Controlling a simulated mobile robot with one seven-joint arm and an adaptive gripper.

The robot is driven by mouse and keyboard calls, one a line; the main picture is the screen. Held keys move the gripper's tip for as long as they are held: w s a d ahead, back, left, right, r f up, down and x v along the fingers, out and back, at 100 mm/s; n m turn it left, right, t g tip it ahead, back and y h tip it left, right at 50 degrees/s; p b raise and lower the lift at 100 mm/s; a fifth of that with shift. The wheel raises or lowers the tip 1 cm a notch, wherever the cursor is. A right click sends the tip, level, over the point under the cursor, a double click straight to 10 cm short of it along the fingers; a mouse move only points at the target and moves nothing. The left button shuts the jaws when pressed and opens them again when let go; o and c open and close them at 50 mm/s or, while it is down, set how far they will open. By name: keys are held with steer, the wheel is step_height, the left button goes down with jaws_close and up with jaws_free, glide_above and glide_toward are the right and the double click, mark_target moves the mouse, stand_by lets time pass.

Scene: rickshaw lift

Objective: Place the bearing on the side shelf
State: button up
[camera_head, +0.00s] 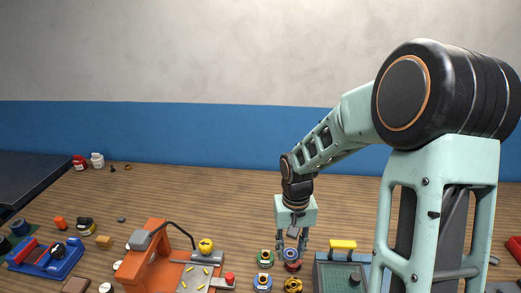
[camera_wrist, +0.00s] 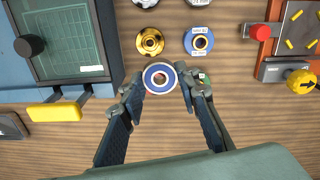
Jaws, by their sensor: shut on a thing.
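The bearing (camera_wrist: 160,79), a ring with a pale rim, blue face and reddish center, sits between the fingertips in the wrist view. My gripper (camera_wrist: 160,84) is shut on it from both sides. In the head view my gripper (camera_head: 291,254) points down, close above the wooden table; the bearing is small there and partly hidden by the fingers. A red part (camera_head: 292,267) shows just below the fingertips; I cannot tell whether the bearing touches it. I cannot clearly pick out the side shelf; a dark raised surface (camera_head: 35,172) stands at the far left.
A green round part (camera_head: 265,257), a blue one (camera_head: 262,282) and a gold one (camera_head: 293,285) stand close around my gripper. An orange fixture (camera_head: 143,262) is to the left. A grey-green unit with a yellow handle (camera_head: 343,244) is to the right.

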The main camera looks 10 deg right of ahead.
steer(key=m+b, duration=0.4)
steer(key=b, duration=0.2)
glide_above(315, 245)
step_height(315, 245, down, 2)
steer(key=shift+a+f+p, duration=0.15)
steer(key=shift+f+p, duration=0.4)
steer(key=shift+f, duration=4.65)
steer(key=o, duration=1.3)
